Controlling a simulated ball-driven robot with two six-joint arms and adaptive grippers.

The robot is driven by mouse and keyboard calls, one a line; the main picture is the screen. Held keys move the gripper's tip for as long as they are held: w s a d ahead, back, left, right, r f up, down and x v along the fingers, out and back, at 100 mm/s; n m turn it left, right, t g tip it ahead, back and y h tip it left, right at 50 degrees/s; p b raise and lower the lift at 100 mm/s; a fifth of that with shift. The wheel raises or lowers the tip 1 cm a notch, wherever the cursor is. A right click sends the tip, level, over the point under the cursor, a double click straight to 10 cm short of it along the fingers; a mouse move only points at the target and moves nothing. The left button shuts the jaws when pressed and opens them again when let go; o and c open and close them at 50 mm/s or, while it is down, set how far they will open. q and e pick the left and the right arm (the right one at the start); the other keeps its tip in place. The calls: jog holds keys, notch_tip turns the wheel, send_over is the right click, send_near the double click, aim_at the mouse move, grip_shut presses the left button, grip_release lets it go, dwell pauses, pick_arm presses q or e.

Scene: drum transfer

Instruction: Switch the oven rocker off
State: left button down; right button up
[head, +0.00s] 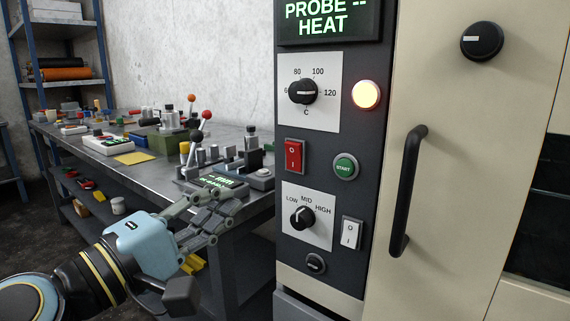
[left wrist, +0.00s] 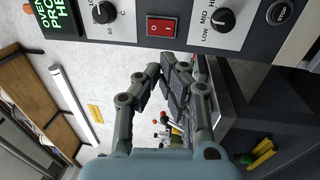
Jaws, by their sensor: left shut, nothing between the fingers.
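A red rocker switch marked O and I (head: 294,155) sits on the dark oven panel (head: 330,155), below the temperature dial. It also shows at the top of the left wrist view (left wrist: 162,27). A second, white rocker marked O and I (head: 351,233) is lower on the panel; the pictures do not label which is the oven's. How either rocker is tilted is hard to tell. My left gripper (head: 225,218) is shut and empty, left of the panel and lower than the red rocker, apart from it. Its fingers (left wrist: 168,76) point toward the panel. My right gripper is out of view.
A round lamp (head: 366,94) glows beside the temperature dial (head: 304,91). A green START button (head: 345,166) and a LOW-MID-HIGH knob (head: 302,217) are near the rockers. A black door handle (head: 407,190) stands out at right. A cluttered metal bench (head: 165,178) is behind my left gripper.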

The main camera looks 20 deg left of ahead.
pick_arm(q)
jog(key=shift+s+r, duration=0.15)
jog(key=shift+r, duration=0.2)
jog(key=p, duration=0.3)
send_near(292, 153)
jog(key=x, duration=0.7)
